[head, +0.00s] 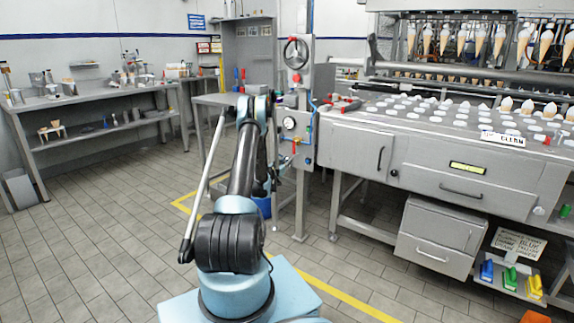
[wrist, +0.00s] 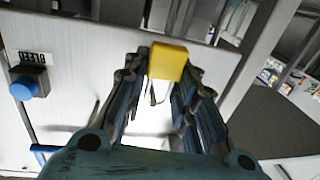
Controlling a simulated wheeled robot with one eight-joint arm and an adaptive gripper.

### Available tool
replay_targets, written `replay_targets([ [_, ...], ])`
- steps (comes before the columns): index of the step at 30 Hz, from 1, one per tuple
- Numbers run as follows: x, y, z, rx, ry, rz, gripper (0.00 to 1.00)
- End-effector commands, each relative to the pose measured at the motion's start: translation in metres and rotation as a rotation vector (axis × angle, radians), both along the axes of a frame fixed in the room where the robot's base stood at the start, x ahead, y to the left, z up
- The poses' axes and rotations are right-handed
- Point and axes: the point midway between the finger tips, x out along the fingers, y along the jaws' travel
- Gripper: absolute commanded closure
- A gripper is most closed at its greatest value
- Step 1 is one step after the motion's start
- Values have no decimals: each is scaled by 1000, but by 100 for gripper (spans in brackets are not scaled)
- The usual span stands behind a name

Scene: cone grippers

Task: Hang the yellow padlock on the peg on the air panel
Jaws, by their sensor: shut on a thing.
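The yellow padlock (wrist: 168,61) is between the fingertips of my gripper (wrist: 168,72) in the wrist view. The fingers are shut on its body, and a thin dark loop shows just below it. The pale air panel (wrist: 75,75) fills the view behind, and I cannot tell the gap to it. In the head view the air panel (head: 295,105) is a grey upright post with a handwheel and a gauge. My arm hides the gripper and padlock there. I cannot clearly make out the peg.
A blue knob (wrist: 30,84) sits by a BLEED label (wrist: 28,57) on the panel. The cone machine (head: 455,165) stands close on the right of the panel. A workbench (head: 90,95) stands at the left wall. The tiled floor (head: 110,215) at left is clear.

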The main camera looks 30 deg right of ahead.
Motion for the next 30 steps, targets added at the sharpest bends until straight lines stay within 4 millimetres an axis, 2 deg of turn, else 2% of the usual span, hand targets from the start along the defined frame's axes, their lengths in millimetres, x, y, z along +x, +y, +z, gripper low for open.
replay_targets([
  [2,1,-3,0,1,0,-1,100],
  [3,1,-3,0,1,0,-1,73],
  [6,0,-3,-1,1,0,-1,51],
  [22,-1,0,0,1,-1,-1,51],
  [26,-7,11,0,0,0,0,51],
  [30,-16,30,-1,0,0,0,51],
])
